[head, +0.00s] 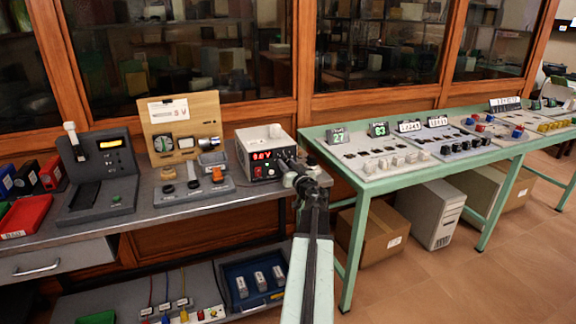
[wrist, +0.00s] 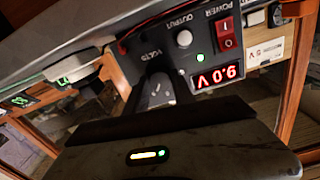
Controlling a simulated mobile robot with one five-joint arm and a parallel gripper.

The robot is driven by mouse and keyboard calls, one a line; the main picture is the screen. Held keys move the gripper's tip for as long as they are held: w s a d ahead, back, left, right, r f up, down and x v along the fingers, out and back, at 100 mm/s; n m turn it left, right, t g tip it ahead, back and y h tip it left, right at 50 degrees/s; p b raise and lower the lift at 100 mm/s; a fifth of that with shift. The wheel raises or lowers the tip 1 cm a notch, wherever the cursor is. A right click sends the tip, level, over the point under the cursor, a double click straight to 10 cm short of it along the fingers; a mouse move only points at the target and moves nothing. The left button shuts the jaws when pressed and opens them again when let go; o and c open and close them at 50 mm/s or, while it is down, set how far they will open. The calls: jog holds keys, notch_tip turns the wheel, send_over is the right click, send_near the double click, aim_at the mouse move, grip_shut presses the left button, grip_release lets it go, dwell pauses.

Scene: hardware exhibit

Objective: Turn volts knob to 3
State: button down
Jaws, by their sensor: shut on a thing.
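The power supply (head: 266,140) is a pale box with a dark front panel at the right end of the grey bench. The word VOLTS is printed on the panel in the wrist view, just beyond my gripper's tip. My gripper (head: 288,163) is at the right side of the panel, shut on the volts knob. It also shows in the wrist view (wrist: 158,90). The knob is mostly hidden by the gripper, and its pointer setting cannot be seen.
A red power switch (wrist: 228,30), a round output button (wrist: 184,38) and a green light sit close by on the panel. Left is a wooden panel with gauges (head: 180,125). A green table (head: 375,180) with several controls stands right.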

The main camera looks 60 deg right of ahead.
jog(key=n, duration=0.6)
jog(key=shift+s, duration=0.15)
jog(key=n, duration=0.5)
jog(key=shift+n, duration=0.3)
jog(key=n, duration=1.1)
jog(key=shift+n, duration=0.4)
jog(key=c, duration=1.1)
grip_release()
jog(key=shift+o, duration=0.2)
